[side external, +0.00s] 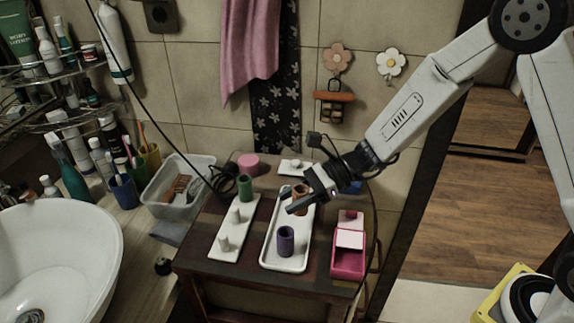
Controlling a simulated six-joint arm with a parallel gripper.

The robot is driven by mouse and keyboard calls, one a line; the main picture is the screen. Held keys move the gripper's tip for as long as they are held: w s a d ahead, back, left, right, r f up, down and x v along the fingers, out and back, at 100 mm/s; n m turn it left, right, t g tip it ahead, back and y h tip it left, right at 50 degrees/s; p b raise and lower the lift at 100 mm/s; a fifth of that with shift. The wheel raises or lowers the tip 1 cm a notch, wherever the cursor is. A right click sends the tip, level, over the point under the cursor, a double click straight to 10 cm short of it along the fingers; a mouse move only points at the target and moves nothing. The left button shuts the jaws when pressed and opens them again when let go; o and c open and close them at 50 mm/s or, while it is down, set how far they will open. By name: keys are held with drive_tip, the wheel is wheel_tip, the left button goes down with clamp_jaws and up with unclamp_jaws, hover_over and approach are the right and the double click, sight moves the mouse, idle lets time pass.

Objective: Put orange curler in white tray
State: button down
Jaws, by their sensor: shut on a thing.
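The orange curler (301,204) is brownish-orange and sits between the fingers of my gripper (290,203), which is shut on it. My gripper reaches in from the upper right and partly hides the curler. Both are over the far half of the white tray (272,255), a long shallow tray on the dark wooden stand. Whether the curler touches the tray floor cannot be told. A purple curler (286,240) stands upright in the near half of the tray.
Left of the tray is a white pegged board (225,252) with a green curler (245,188) on its far peg. A pink box (348,262) stands to the right. A pink round item (248,164) and a small white holder (294,168) are behind. A clear bin (165,208) is further left.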

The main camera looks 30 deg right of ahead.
drive_tip(key=shift+w+a+f, duration=0.25)
drive_tip(key=shift+w+f, duration=0.45)
drive_tip(key=shift+f, duration=0.15)
drive_tip(key=shift+w+a+f, duration=0.1)
drive_tip(key=shift+w+f, duration=0.1)
drive_tip(key=shift+f, duration=1.65)
drive_tip(key=shift+f, duration=0.1)
drive_tip(key=shift+c, duration=1.6)
unclamp_jaws()
drive_tip(key=v, duration=1.2)
